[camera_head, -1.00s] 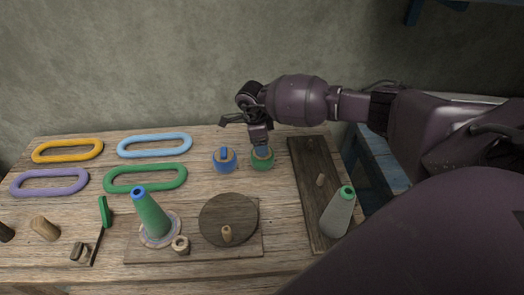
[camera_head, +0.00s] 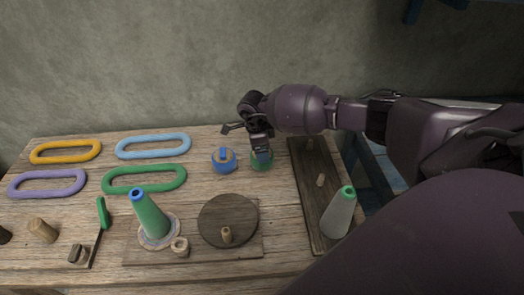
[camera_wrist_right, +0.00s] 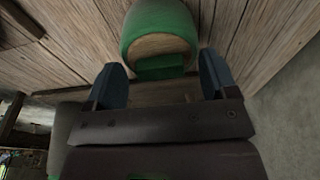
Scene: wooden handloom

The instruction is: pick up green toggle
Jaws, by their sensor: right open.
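The green toggle (camera_head: 262,164) stands on the wooden table, right of the blue toggle (camera_head: 224,160). In the right wrist view the green toggle (camera_wrist_right: 160,32) shows a rounded green body with a wooden face and a green bar at its lower edge. My right gripper (camera_head: 262,153) is above the green toggle and partly hides it in the head view. In the wrist view its two blue fingertips (camera_wrist_right: 162,82) are apart, one to each side of the green bar, with nothing held between them. I cannot tell whether they touch it. My left gripper is not in view.
A dark board (camera_head: 300,190) with a grey-green cone (camera_head: 340,215) lies to the right. A green cone (camera_head: 150,215) and a round dark disc (camera_head: 228,215) stand in front. Several coloured rings, including a green one (camera_head: 143,179), lie to the left.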

